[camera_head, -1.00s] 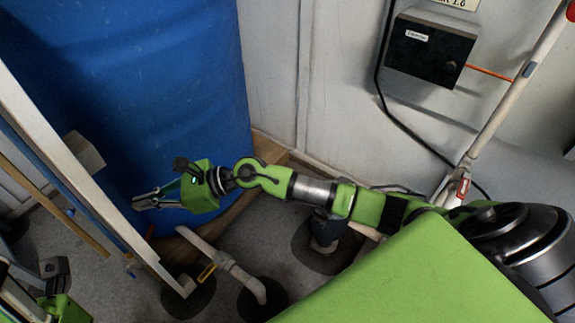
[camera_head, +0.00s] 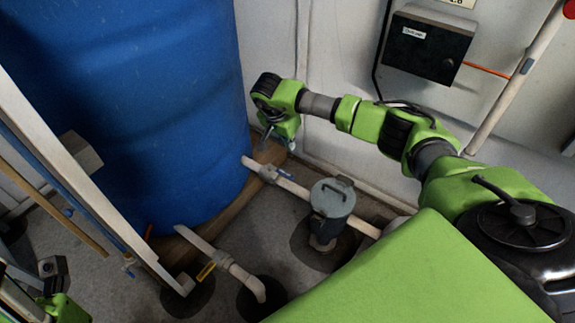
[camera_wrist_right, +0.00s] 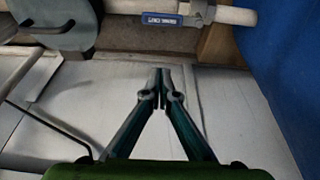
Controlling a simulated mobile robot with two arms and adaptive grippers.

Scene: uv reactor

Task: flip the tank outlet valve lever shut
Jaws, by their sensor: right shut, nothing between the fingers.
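The blue tank (camera_head: 130,110) fills the left of the head view. A white pipe runs from beside it to a grey pump, with a valve (camera_head: 268,171) near the tank. In the right wrist view the valve's blue lever (camera_wrist_right: 160,20) lies along the pipe, left of the valve body. My right gripper (camera_head: 266,143) points down just behind this valve, beside the tank. Its fingertips (camera_wrist_right: 161,76) are shut, empty and apart from the lever. My left gripper (camera_head: 58,300) shows only in part at the lower left; its fingers cannot be made out.
The grey pump (camera_head: 332,198) stands right of the valve. A lower pipe with a yellow lever (camera_head: 206,272) lies in front of the tank. A white frame post (camera_head: 85,185) crosses the left side. A black box (camera_head: 430,48) hangs on the wall. Bare floor shows between the pipes.

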